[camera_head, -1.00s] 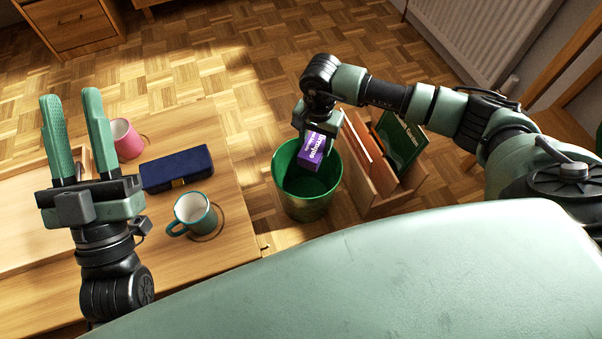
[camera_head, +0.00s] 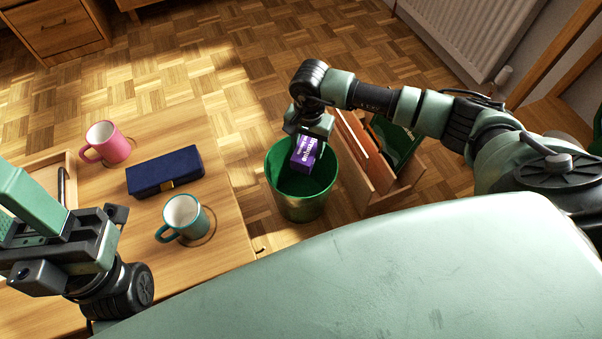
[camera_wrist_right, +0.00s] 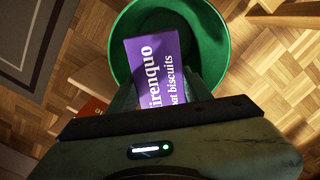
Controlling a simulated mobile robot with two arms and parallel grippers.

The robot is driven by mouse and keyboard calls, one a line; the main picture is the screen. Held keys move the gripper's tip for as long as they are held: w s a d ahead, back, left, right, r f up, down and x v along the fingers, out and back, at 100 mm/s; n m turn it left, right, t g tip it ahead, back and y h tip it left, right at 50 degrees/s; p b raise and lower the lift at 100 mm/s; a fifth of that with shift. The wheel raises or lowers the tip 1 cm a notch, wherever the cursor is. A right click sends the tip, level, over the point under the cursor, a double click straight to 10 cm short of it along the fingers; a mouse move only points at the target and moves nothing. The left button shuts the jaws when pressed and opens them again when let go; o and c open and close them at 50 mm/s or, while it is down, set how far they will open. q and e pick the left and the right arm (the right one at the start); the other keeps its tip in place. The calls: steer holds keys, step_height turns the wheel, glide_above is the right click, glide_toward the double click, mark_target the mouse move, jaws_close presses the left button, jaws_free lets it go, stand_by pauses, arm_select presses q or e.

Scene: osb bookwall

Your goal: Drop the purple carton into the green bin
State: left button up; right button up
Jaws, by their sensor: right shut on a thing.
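The purple carton (camera_head: 304,152) is held by my right gripper (camera_head: 306,136), which is shut on its upper end. In the head view the carton hangs at the mouth of the green bin (camera_head: 284,199). In the right wrist view the carton (camera_wrist_right: 158,70), with white lettering, lies in front of the bin's opening, and the bin's green rim (camera_wrist_right: 214,22) shows around it. How far the carton dips below the rim is hard to tell. My left gripper (camera_head: 18,205) is partly cut off at the left edge, over the table. Its fingers overlap, so its opening does not show clearly.
A wooden rack (camera_head: 370,203) with upright books or folders stands close to the right of the bin. The table (camera_head: 222,222) at left holds a pink mug (camera_head: 110,146), a navy case (camera_head: 164,171) and a teal mug (camera_head: 184,216). Parquet floor is clear behind the bin.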

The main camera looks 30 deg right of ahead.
steer(key=shift+f+b, duration=0.6)
steer(key=shift+f, duration=0.45)
steer(key=o, duration=1.4)
steer(key=shift+r, duration=0.15)
